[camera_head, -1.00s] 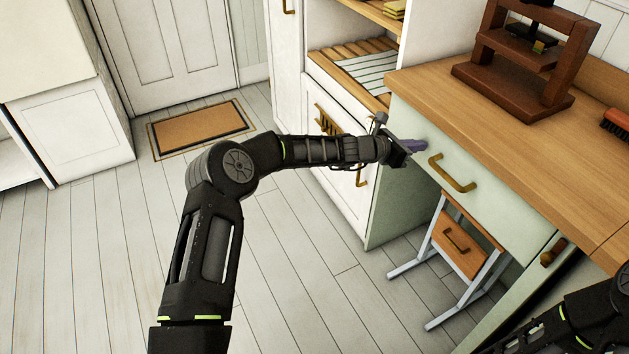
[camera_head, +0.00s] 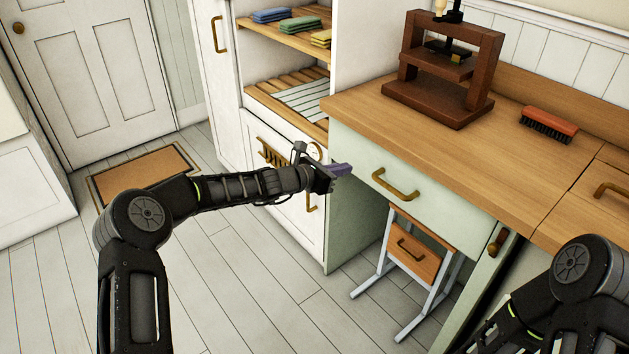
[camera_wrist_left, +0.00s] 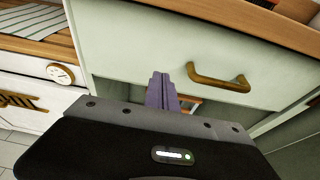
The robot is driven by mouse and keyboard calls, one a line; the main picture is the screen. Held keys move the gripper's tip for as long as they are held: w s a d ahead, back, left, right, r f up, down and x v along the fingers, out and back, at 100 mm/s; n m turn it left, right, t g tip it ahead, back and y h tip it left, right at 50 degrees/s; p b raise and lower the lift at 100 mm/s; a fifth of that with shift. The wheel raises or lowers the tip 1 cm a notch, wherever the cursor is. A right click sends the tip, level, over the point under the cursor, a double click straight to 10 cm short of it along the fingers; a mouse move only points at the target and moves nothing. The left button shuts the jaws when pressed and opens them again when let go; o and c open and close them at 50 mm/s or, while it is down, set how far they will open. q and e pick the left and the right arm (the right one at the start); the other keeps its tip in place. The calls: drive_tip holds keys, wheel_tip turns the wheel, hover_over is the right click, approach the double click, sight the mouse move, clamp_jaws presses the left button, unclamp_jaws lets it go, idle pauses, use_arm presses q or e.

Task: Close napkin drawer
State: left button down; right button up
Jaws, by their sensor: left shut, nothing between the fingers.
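A pale green drawer (camera_head: 440,205) with a brass bar handle (camera_head: 395,188) sits under the wooden worktop. Its front looks flush with the worktop edge, with no open gap showing. My left gripper (camera_head: 345,169) is shut and empty, its purple fingers pointing at the left part of the drawer front, left of the handle. In the left wrist view, the fingers (camera_wrist_left: 160,84) are in front of the lower part of the drawer front (camera_wrist_left: 135,45), left of the handle (camera_wrist_left: 218,78). I cannot tell whether they touch it. My right gripper is out of view; only its arm shows.
A wooden press (camera_head: 440,100) and a red brush (camera_head: 548,124) stand on the worktop (camera_head: 370,105). Folded cloths (camera_head: 292,25) lie on a shelf at the back. A small wooden drawer unit (camera_head: 415,262) stands below. The floor at left is open, with a doormat (camera_head: 145,175).

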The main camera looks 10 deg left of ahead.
use_arm(q)
drive_tip(key=v, duration=0.7)
drive_tip(key=shift+f+b, duration=0.25)
drive_tip(key=shift+b, duration=0.05)
drive_tip(key=shift+a, duration=0.15)
drive_tip(key=s+d+f+m+g+y+p, duration=0.15)
drive_tip(key=s+f+m+g+y, duration=0.35)
drive_tip(key=s+f+m, duration=1.1)
drive_tip(key=s+d+f+m+g+p, duration=0.1)
drive_tip(key=s+f+m+p, duration=0.1)
drive_tip(key=s, duration=0.7)
drive_tip(key=s+d+f+m+g+p, duration=0.1)
drive_tip(key=s+f+m+g+p, duration=0.1)
drive_tip(key=s, duration=0.8)
drive_tip(key=s+d+f+m+g+p, duration=0.2)
drive_tip(key=s+m, duration=0.4)
drive_tip(key=s, duration=0.3)
drive_tip(key=shift+s+f+p, duration=0.3)
drive_tip(key=shift+f+p, duration=0.3)
drive_tip(key=shift+p, duration=0.05)
